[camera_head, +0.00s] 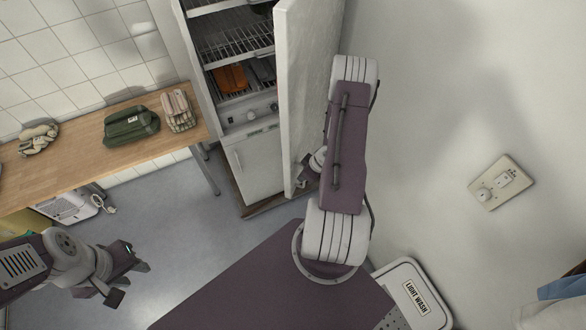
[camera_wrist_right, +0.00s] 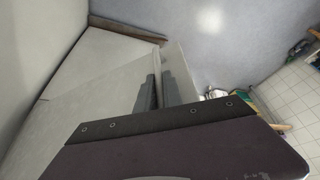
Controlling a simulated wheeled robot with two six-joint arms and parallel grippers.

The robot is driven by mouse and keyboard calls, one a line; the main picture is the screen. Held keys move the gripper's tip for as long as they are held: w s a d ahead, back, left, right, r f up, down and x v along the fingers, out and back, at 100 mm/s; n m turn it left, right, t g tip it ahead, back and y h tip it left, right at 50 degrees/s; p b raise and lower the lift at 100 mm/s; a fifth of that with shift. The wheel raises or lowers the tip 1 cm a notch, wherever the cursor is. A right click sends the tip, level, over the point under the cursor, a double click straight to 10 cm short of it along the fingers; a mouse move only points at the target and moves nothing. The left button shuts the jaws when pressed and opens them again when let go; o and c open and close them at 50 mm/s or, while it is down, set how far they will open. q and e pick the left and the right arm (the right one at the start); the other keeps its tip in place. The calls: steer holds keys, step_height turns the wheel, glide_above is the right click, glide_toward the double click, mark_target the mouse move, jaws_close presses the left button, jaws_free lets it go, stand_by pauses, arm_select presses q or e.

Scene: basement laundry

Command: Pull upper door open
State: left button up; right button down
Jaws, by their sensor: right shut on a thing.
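The upper door (camera_head: 308,80) is a tall pale panel on the white cabinet. It stands swung well open, showing wire shelves (camera_head: 235,45) inside. My right arm reaches along the door's outer side; its fingers are hidden in the head view. In the right wrist view, the dark fingers of my right gripper (camera_wrist_right: 158,92) are closed at the door's pale panel (camera_wrist_right: 180,72); the exact contact is hard to see. My left gripper (camera_head: 130,281) is open and empty above the floor at lower left.
A smaller lower door (camera_head: 258,165) is closed beneath the shelves. A wooden table (camera_head: 85,155) with a green bag (camera_head: 131,125) stands left. A wall with a socket plate (camera_head: 500,183) and a "LIGHT WASH" bin (camera_head: 412,285) are at right. Floor between table and cabinet is clear.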

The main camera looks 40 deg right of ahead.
steer(key=s+d+p, duration=0.5)
steer(key=s+d, duration=0.5)
steer(key=s, duration=0.1)
steer(key=shift+p, duration=0.4)
steer(key=shift+s, duration=0.1)
steer(key=c, duration=1.5)
jaws_free()
steer(key=shift+d, duration=0.1)
steer(key=b+v, duration=0.1)
steer(key=v, duration=0.8)
